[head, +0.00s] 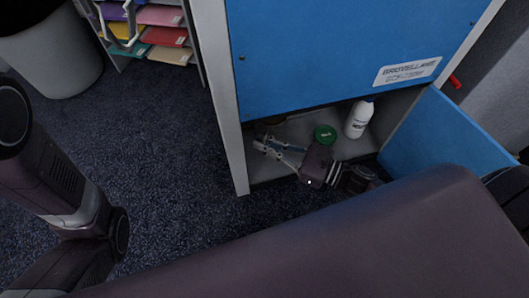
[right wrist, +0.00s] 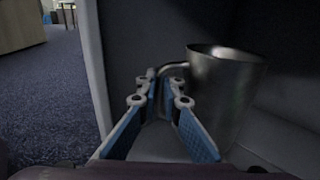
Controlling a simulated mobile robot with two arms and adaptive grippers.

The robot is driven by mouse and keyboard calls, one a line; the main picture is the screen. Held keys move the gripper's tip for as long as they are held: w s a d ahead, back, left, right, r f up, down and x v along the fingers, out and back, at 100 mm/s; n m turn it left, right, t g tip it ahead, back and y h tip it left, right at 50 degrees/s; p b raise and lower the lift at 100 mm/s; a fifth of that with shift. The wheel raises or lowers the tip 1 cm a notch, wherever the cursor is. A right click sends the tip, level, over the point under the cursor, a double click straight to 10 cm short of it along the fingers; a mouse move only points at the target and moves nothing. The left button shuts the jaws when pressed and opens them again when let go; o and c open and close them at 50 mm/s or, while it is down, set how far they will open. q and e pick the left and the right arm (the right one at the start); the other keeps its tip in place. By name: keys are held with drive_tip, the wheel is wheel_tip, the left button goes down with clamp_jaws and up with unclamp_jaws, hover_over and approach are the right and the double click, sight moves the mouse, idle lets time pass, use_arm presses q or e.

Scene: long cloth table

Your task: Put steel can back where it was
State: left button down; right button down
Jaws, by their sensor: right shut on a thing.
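The steel can (right wrist: 228,88) is a grey metal cup with a side handle, upright inside the cabinet in the right wrist view. My right gripper (right wrist: 164,88) is shut on its handle, with the can body to the right of the fingers. In the head view my right gripper (head: 267,148) reaches into the lower compartment of the blue-fronted cabinet (head: 335,50). The can is hard to make out there, in the shade under the cabinet front. I cannot tell whether its base touches the shelf. My left gripper is out of the head view.
A white bottle (head: 359,119) and a green-topped item (head: 325,134) stand in the compartment, to the right of my right gripper. The blue door (head: 445,135) hangs open at right. The cabinet's side wall (right wrist: 94,75) is close left of the fingers. Carpet at left is clear.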

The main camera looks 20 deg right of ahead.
drive_tip(key=shift+f+b, duration=0.3)
drive_tip(key=shift+f, duration=0.55)
wheel_tip(320, 180, down, 4)
drive_tip(key=b, duration=0.3)
drive_tip(key=shift+f, duration=0.15)
drive_tip(key=c, duration=2.1)
unclamp_jaws()
drive_tip(key=shift+f, duration=0.1)
